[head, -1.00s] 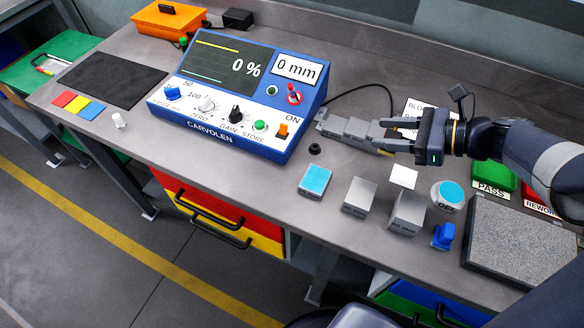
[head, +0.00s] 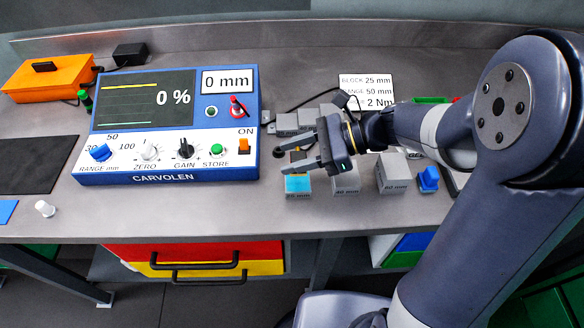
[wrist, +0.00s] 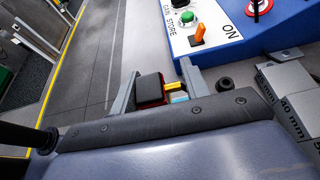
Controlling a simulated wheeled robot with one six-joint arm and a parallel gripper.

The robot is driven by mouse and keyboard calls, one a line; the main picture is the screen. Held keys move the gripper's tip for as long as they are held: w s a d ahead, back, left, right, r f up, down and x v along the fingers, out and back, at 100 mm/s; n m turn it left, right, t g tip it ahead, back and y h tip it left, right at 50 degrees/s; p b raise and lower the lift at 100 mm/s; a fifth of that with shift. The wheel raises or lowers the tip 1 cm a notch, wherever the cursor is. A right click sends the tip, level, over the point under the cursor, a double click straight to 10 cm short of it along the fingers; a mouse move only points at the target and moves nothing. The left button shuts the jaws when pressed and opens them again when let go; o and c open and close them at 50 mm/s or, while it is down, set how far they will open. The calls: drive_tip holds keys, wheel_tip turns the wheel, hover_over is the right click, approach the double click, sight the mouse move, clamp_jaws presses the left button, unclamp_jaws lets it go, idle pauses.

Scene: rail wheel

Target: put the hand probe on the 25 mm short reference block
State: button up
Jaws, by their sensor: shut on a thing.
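A small grey block with a cyan top (head: 298,184) stands left of two larger grey blocks; its label is too small to read with certainty. A bit of its cyan top shows in the wrist view (wrist: 179,97). My gripper (head: 288,157) is just behind and above this block, fingers pointing left. It is shut on the hand probe, a small black body (wrist: 150,89) with red and yellow parts between the fingers in the wrist view. In the head view only a little of the probe (head: 297,150) shows. The probe appears apart from the block; its underside is hidden.
The middle block (head: 346,178) and right block (head: 392,174) stand beside it, then a blue object (head: 428,179). A stepped grey block (head: 288,122) and black puck (wrist: 224,84) are close behind. The blue instrument (head: 165,125) stands left, reading 0 % and 0 mm.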

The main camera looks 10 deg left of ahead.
drive_tip(key=shift+f, duration=2.1)
drive_tip(key=shift+f, duration=0.1)
drive_tip(key=shift+f+b, duration=0.15)
drive_tip(key=shift+b, duration=0.15)
drive_tip(key=o, duration=1)
drive_tip(key=shift+r, duration=0.35)
drive_tip(key=v, duration=1.2)
drive_tip(key=shift+f, duration=0.15)
